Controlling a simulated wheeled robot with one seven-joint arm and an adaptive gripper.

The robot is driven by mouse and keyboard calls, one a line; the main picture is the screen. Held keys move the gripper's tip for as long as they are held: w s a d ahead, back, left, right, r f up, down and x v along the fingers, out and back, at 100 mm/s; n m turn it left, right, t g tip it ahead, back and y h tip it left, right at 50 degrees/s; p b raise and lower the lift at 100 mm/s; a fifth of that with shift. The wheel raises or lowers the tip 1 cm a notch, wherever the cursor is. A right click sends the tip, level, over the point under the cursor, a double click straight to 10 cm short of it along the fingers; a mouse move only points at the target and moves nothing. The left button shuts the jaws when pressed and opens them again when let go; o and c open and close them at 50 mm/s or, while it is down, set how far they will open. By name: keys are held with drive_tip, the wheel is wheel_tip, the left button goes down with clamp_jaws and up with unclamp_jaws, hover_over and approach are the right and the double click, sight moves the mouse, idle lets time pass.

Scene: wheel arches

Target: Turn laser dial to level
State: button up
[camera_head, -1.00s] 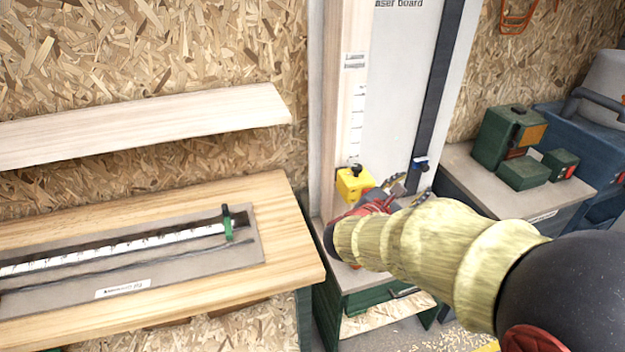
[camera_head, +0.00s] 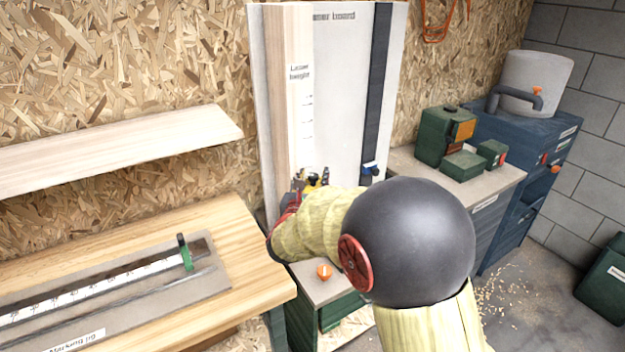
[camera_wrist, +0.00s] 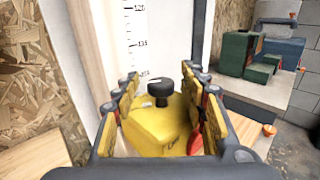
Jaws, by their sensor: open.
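The laser (camera_wrist: 158,128) is a yellow box with a black knob-like dial (camera_wrist: 160,92) on top, seen in the wrist view. It stands at the foot of the white laser board (camera_head: 340,100), by the laser height scale (camera_head: 303,110). My gripper (camera_wrist: 160,85) is open, with a finger on each side of the dial and the laser's top. I cannot tell whether the fingers touch either. In the head view my arm hides most of the laser, and only a little yellow shows at the gripper (camera_head: 312,184).
A wooden bench with a marking jig (camera_head: 110,285) is at the left. A wooden shelf (camera_head: 110,150) is above it. Green boxes (camera_head: 450,140) stand on a cabinet at the right. A blue slider (camera_head: 370,168) is on the board's dark rail.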

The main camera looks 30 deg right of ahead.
drive_tip(key=shift+w+d, duration=0.15)
drive_tip(key=shift+c, duration=0.8)
clamp_jaws()
